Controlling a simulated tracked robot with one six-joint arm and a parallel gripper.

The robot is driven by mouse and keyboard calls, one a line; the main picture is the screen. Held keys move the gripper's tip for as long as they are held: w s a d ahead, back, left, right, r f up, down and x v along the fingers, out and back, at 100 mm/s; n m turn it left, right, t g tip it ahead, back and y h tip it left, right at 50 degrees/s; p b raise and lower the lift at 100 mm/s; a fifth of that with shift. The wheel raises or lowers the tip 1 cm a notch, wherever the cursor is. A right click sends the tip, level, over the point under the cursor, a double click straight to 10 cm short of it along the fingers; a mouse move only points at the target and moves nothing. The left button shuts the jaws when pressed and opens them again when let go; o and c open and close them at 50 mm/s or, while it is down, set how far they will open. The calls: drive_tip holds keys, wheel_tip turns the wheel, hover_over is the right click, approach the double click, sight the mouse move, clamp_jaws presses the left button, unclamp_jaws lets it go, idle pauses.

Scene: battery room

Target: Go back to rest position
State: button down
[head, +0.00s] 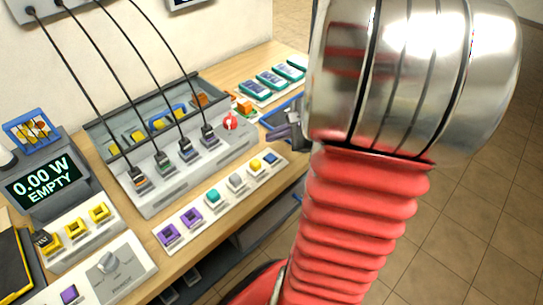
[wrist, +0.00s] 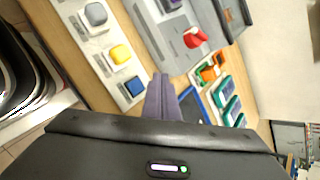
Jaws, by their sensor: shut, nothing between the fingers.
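My gripper (wrist: 162,98) is shut and empty in the wrist view, its grey fingers together above the workbench edge. In the head view my gripper (head: 278,133) is partly hidden behind my arm's shiny metal joint. It hangs at the bench's right part, close to the blue button's end of the button panel (head: 222,199) and a blue-edged tray (head: 284,108). I cannot tell whether it touches anything. My red ribbed arm and metal joint cover the middle right of the head view.
A charging station (head: 184,172) with several black cables stands on the bench. A red knob (head: 230,121) is at its right end. A display (head: 44,182) reads "0.00 W EMPTY". Teal modules (head: 272,80) lie at the back right. Tiled floor (head: 470,190) is clear on the right.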

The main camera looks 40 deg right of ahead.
idle(0.4)
drive_tip(key=s+a+n, duration=0.1)
drive_tip(key=s+a+f+n+g, duration=0.2)
drive_tip(key=s+n, duration=0.1)
drive_tip(key=shift+a+y, duration=0.15)
drive_tip(key=shift+y, duration=0.25)
drive_tip(key=s+a+r+n+h, duration=0.1)
drive_tip(key=a+r+n, duration=0.3)
drive_tip(key=a+n, duration=0.2)
drive_tip(key=s+a+r+n+g+h, duration=0.1)
drive_tip(key=s+a+r+n, duration=0.1)
drive_tip(key=a+r+n, duration=0.2)
drive_tip(key=s+a+r+n, duration=0.2)
drive_tip(key=a+r+n, duration=0.3)
drive_tip(key=a+n, duration=0.5)
drive_tip(key=a, duration=0.4)
drive_tip(key=shift+h, duration=0.4)
drive_tip(key=shift+w+d+r, duration=0.1)
idle(3.2)
